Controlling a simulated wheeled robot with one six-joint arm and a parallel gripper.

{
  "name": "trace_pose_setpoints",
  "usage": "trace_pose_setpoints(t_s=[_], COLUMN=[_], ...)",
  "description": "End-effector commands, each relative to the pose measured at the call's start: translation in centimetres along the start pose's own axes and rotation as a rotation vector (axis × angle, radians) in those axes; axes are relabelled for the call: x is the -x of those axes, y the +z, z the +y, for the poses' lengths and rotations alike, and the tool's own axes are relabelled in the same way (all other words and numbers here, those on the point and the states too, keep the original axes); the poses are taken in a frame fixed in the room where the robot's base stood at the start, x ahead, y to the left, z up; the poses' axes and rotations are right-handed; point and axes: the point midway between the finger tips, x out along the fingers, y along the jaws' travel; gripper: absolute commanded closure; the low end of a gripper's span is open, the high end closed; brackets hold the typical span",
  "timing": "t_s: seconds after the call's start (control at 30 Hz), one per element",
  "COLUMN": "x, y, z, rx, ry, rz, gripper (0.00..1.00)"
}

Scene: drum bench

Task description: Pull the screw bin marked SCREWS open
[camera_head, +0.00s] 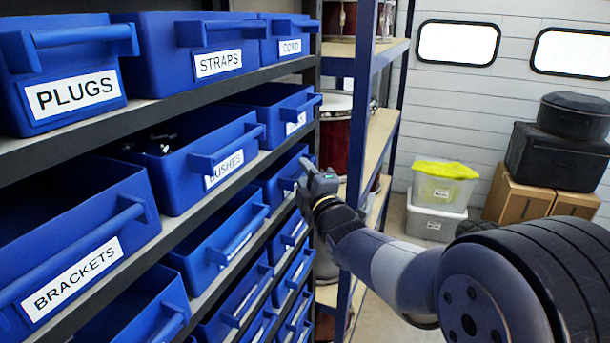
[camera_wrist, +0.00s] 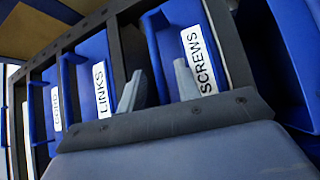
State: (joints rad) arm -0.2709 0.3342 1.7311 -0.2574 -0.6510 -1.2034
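The blue screw bin (camera_wrist: 175,40) with its white SCREWS label (camera_wrist: 203,62) shows upright-edge-on in the turned wrist view. The blue bin (camera_head: 270,189) beside my gripper in the camera_head view is likely the same one, but its label is mostly hidden. My gripper (camera_wrist: 158,77) has its two grey fingers apart, at the front of the SCREWS bin. One finger lies against the view of the dark shelf edge, the other over the bin front near the label. Whether the bin's handle is between them or touched is not clear. My gripper also shows in the camera_head view (camera_head: 310,178).
A bin marked LINKS (camera_wrist: 92,75) sits across the shelf edge from it. Bins marked BUSHES (camera_head: 210,165), BRACKETS (camera_head: 85,255), PLUGS (camera_head: 70,75) and STRAPS (camera_head: 200,50) fill the rack. A blue rack post (camera_head: 362,100) stands right of my gripper.

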Motion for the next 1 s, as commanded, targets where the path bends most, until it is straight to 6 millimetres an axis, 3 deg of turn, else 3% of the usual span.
trace_pose_setpoints(t_s=[0.4, 1.0], x=[0.03, 0.51], y=[0.0, 0.49], z=[-0.01, -0.13], rx=[0.0, 0.0], ry=[0.0, 0.0], rz=[0.0, -0.001], gripper=[1.0, 1.0])
